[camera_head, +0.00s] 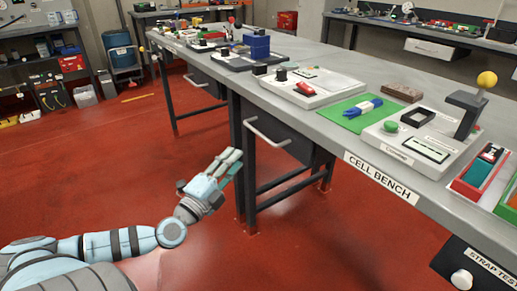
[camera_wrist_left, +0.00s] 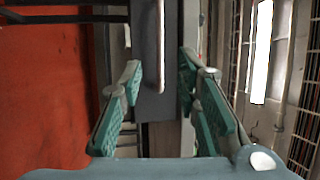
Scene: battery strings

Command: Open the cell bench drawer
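The cell bench drawer (camera_head: 290,145) is a dark grey box under the grey bench top, left of the CELL BENCH label (camera_head: 380,178). It looks shut. Its pale bar handle (camera_head: 265,133) runs along its front. My left gripper (camera_head: 232,158) is near the handle, a little left of and below it, and apart from it. In the left wrist view, the handle (camera_wrist_left: 161,45) lies ahead, in line with the gap between the fingers. The fingers of the gripper (camera_wrist_left: 160,78) are spread and empty. My right gripper is out of view.
The bench top (camera_head: 335,125) carries a green mat (camera_head: 350,118), devices and a yellow-knobbed lever (camera_head: 486,80). A bench leg (camera_head: 240,170) stands close to my left gripper. Another handle (camera_head: 196,80) shows farther along. The red floor (camera_head: 130,170) at left is open.

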